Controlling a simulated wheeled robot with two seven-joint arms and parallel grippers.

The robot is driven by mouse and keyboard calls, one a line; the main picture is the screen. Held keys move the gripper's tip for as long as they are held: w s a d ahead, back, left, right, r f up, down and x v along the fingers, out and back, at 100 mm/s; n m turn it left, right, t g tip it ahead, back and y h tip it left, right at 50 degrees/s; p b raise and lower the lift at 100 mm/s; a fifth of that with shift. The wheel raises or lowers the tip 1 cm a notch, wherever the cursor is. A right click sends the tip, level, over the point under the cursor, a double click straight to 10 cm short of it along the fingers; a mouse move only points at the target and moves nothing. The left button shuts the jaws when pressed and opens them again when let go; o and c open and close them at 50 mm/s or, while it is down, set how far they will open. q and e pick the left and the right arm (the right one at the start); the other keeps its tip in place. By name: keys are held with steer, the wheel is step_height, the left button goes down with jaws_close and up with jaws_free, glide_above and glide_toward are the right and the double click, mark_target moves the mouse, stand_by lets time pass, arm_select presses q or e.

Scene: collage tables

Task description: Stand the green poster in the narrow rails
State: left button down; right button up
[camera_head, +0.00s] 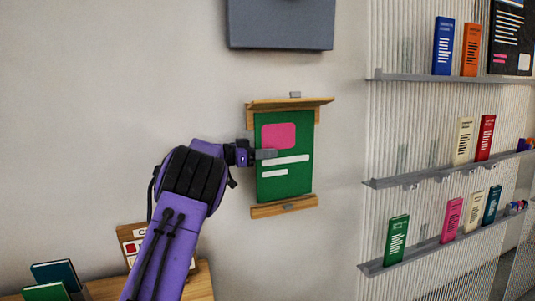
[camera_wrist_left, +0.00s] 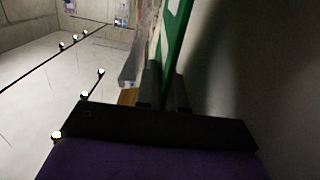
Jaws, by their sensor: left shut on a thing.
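The green poster (camera_head: 287,180), with a pink block and white stripes, is upright against the wall between two wooden rails. Its top edge meets the upper rail (camera_head: 290,104) and its bottom edge meets the lower rail (camera_head: 284,207). I cannot tell whether either edge sits inside its rail. My left gripper (camera_head: 264,154) is shut on the poster's left side, about mid-height. In the left wrist view the poster (camera_wrist_left: 176,40) shows nearly edge-on between the fingers of the gripper (camera_wrist_left: 165,90). My right gripper is not in view.
A grey panel (camera_head: 280,24) hangs on the wall above. Shelves (camera_head: 430,181) with several upright booklets stand at the right. A wooden surface (camera_head: 195,285) with a small sign (camera_head: 130,243) and booklets is at lower left. The wall around the rails is bare.

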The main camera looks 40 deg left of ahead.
arm_select(q)
steer(key=shift+f, duration=0.15)
steer(key=shift+f, duration=0.55)
steer(key=shift+f+b, duration=0.15)
steer(key=shift+b, duration=0.15)
steer(key=shift+f, duration=0.5)
steer(key=shift+d, duration=0.1)
steer(key=c, duration=1.2)
jaws_free()
steer(key=shift+o, duration=0.2)
steer(key=shift+s, duration=0.1)
